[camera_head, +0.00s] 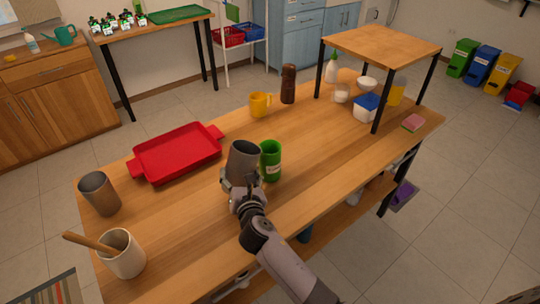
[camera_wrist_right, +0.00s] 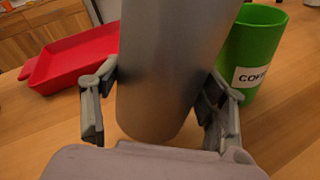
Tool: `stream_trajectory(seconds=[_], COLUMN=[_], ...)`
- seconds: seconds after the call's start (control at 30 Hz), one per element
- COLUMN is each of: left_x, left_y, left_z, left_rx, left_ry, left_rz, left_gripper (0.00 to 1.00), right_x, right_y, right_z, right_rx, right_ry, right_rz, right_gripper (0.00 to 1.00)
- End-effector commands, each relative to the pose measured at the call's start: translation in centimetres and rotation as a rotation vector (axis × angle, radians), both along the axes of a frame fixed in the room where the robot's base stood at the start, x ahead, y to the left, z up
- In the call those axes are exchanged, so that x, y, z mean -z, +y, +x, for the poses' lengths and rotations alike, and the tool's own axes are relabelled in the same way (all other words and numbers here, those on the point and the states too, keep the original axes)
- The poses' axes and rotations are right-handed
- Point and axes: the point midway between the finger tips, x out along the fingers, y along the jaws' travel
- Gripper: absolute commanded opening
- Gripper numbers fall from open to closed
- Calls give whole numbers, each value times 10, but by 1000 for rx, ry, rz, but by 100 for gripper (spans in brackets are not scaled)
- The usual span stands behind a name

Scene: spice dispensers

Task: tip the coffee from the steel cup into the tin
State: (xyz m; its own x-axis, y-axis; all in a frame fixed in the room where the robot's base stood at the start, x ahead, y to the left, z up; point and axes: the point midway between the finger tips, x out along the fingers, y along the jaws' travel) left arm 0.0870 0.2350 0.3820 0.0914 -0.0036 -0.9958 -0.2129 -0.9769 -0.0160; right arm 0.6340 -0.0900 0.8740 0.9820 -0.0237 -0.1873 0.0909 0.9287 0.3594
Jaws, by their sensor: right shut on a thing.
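My right gripper (camera_head: 240,184) is shut on a grey steel cup (camera_head: 243,160), with one finger on each side of it. The cup is roughly upright, just left of the green tin (camera_head: 270,161). In the right wrist view the steel cup (camera_wrist_right: 170,65) fills the middle between the fingers (camera_wrist_right: 160,105). I cannot tell whether its base touches the table. The green tin (camera_wrist_right: 253,52), with a white label reading "COF", stands upright behind it to the right. The contents of the cup and the tin are not visible. My left gripper is not in view.
A red tray (camera_head: 178,153) lies behind on the left of the wooden table (camera_head: 325,140). Another metal cup (camera_head: 99,193) and a white crock (camera_head: 122,254) with a wooden handle stand at the left. A yellow mug (camera_head: 260,105) and brown grinder (camera_head: 288,84) stand behind. The table right of the tin is clear.

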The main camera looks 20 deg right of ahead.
Motion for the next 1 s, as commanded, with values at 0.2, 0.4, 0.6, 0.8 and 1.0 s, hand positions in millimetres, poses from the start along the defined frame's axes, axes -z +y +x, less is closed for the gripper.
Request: stream_trajectory(seconds=[0.2,0.4,0.6,0.8,1.0], left_x=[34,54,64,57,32], left_y=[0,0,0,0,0], left_z=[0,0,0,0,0], left_rx=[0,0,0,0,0], left_ry=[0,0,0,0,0], left_rz=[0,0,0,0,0], left_gripper=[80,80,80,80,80], right_x=[17,22,23,14,-10], right_y=[5,8,10,10,10], right_z=[-2,-3,-4,-4,-4], right_rx=[-3,-4,-3,-3,-3], right_ry=[-63,-119,-159,-171,-171], right_rz=[-148,-278,-374,-405,-404], right_gripper=[33,33,33,33,33])
